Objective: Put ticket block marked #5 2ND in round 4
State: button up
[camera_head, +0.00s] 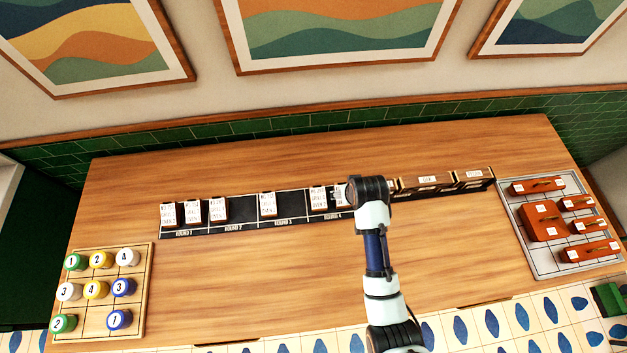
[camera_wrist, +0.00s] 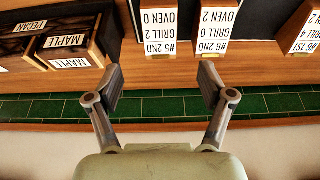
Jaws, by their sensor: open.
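The ticket block marked #5 2ND (camera_wrist: 160,28) shows upside down at the top of the wrist view, with GRILL 2 and OVEN 0 on its white face. In the head view it appears to be the block (camera_head: 340,194) at the right of the ROUND 4 section (camera_head: 333,216) of the black strip, partly hidden by my arm. The block marked #6 2ND (camera_wrist: 216,28) stands beside it, with a gap between them. My gripper (camera_wrist: 160,84) is open and empty. Its fingertips are spread to either side of the #5 2ND block's line, apart from it.
A block marked #6 1ST (camera_wrist: 301,35) stands in round 3. Boxes labelled MAPLE (camera_wrist: 68,62) and PECAN are beside round 4. A numbered-disc board (camera_head: 148,290) lies left, a tray with red-brown pieces (camera_head: 515,215) right. The front tabletop is mostly clear.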

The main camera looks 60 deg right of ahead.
jog(key=w+a+r+n+t, duration=0.2)
jog(key=w+a+r, duration=0.3)
jog(key=a+r, duration=0.25)
jog(key=w+a+r+n+t+y, duration=0.1)
jog(key=w+a+r+n+t, duration=0.2)
jog(key=w+a+r, duration=0.45)
jog(key=w+a+r+n+t, duration=0.2)
jog(key=a+r, duration=0.3)
jog(key=a, duration=0.4)
jog(key=s+a+r+n+t+y, duration=0.2)
jog(key=a+r+n+t, duration=0.1)
jog(key=a+r, duration=0.75)
notch_tip(320, 180, up, 8)
jog(key=p, duration=1)
jog(key=shift+a, duration=0.45)
jog(key=shift+w, duration=0.1)
